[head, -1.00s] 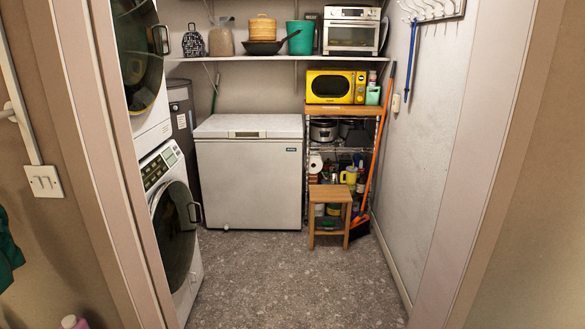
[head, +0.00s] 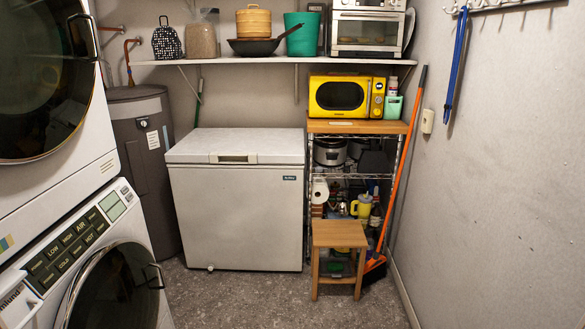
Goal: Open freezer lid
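The white chest freezer (head: 240,215) stands against the back wall in the head view. Its flat, light lid (head: 245,142) is closed on top. A handle or latch (head: 233,158) shows at the middle of the lid's front edge. Neither of my grippers shows in the view.
Stacked washers (head: 50,240) stand close on the left, with a grey water heater (head: 143,135) behind. A wooden stool (head: 338,240), an orange broom (head: 400,165) and a rack with a yellow microwave (head: 345,97) stand right.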

